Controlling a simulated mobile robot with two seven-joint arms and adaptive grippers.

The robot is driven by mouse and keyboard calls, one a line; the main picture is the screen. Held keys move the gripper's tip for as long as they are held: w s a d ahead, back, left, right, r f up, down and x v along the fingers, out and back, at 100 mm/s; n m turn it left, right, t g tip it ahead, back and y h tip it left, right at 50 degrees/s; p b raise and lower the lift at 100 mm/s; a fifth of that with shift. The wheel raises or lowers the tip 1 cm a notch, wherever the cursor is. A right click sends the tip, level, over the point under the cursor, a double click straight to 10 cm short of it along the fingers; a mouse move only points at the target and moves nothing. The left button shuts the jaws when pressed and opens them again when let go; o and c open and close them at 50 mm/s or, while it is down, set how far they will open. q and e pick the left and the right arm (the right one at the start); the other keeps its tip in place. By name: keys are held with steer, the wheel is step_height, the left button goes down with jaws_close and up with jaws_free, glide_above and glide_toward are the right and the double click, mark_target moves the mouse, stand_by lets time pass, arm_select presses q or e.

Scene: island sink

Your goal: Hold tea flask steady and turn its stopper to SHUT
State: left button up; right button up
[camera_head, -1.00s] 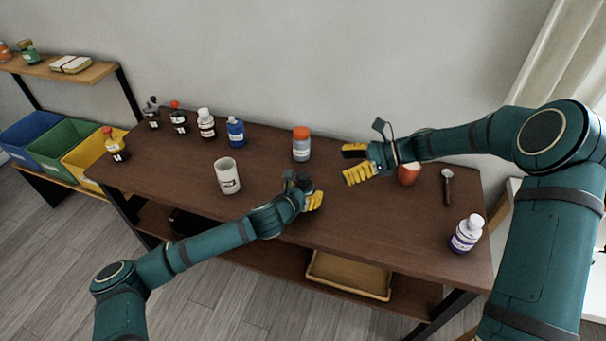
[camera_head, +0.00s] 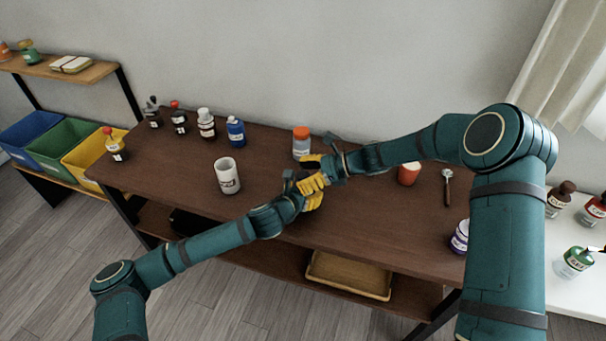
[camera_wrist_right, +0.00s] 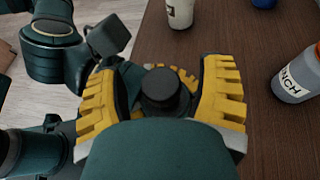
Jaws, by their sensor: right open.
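The tea flask's dark stopper (camera_wrist_right: 162,88) shows from above in the right wrist view, upright between the yellow fingers of my right gripper (camera_wrist_right: 160,78). The fingers stand apart on both sides, with a visible gap. Its SHUT mark and turn position cannot be read. The flask's body is hidden below the stopper and behind the grippers. In the head view my right gripper (camera_head: 305,172) is open, just above and beside my left gripper (camera_head: 308,199). The left gripper is low at the same spot, partly covered, and its grasp on the flask cannot be made out.
A white mug (camera_head: 227,178) stands left of the grippers. An orange-capped jar (camera_head: 301,142) is close behind my right gripper. A red cup (camera_head: 408,174), a spoon (camera_head: 447,187) and a purple-labelled bottle (camera_head: 460,238) are to the right. Several bottles line the back left.

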jaws_close()
steer(key=shift+n+g, duration=0.4)
steer(key=n+g+h, duration=0.1)
steer(key=n+g, duration=0.3)
steer(key=g, duration=0.1)
steer(key=shift+n, duration=0.3)
arm_select(q)
steer(key=shift+d, duration=0.1)
arm_select(e)
steer(key=shift+n+g+h, duration=1.1)
steer(key=shift+n+g, duration=0.8)
steer(key=shift+g, duration=0.1)
jaws_free()
